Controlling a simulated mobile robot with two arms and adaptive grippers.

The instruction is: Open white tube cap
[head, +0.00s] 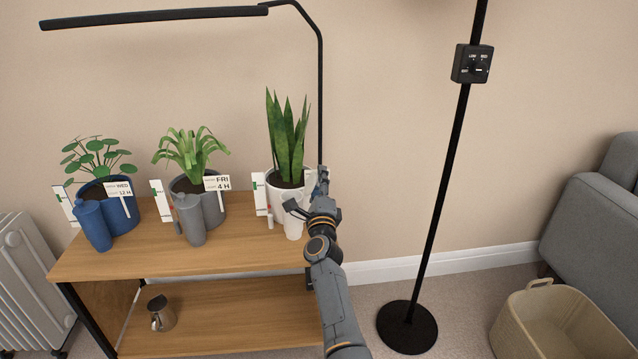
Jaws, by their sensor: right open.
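The white tube (293,228) stands upright at the front of the white pot (283,206), which holds a tall spiky plant. A small pale piece at the top of the tube, apparently its cap (290,206), looks tilted. I cannot tell how it is joined to the tube. My right gripper (321,185) is open, just right of the pot and the tube top. It partly hides the pot's right side, and I cannot tell whether it touches the cap. My left gripper is not in view.
A grey pot (212,207) and a blue pot (122,212), each with a plant and tube, stand left on the wooden shelf (150,262). A metal can (161,314) sits below. A black lamp pole (445,190) and a basket (512,318) stand right.

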